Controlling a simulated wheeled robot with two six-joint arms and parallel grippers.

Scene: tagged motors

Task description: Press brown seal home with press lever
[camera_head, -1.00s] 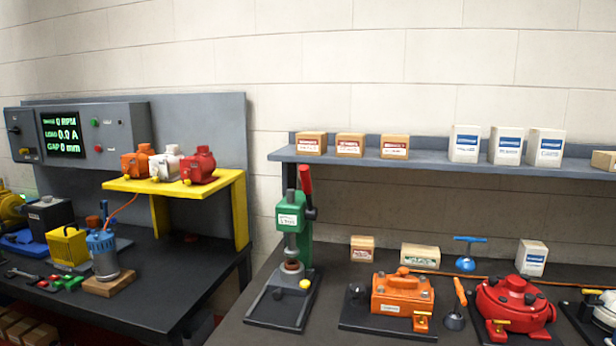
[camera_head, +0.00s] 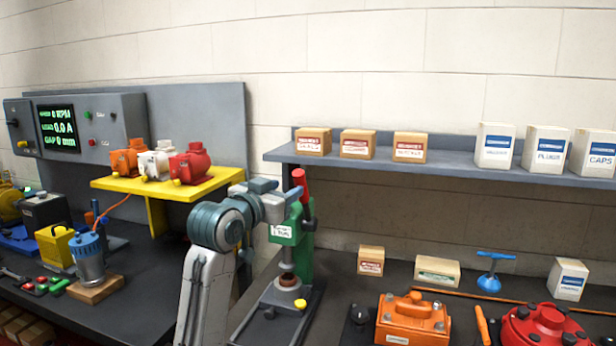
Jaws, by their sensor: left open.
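The green press (camera_head: 303,262) stands on the dark bench, with its red-handled lever (camera_head: 301,183) raised upright at the top. A brown ring, seemingly the brown seal (camera_head: 287,281), sits under the press ram, which is close above it or touching; I cannot tell which. My left arm reaches in from below, and my left gripper (camera_head: 293,196) is at the lever beside the red grip. It is open. Its fingertips are small and partly merge with the press, so contact with the lever is unclear. My right gripper is not in view.
The press base has a yellow knob (camera_head: 300,304). An orange motor (camera_head: 413,318) and a red motor (camera_head: 543,328) stand to the right. A shelf (camera_head: 450,166) with boxes runs behind. A yellow stand (camera_head: 160,226) with motors is at left.

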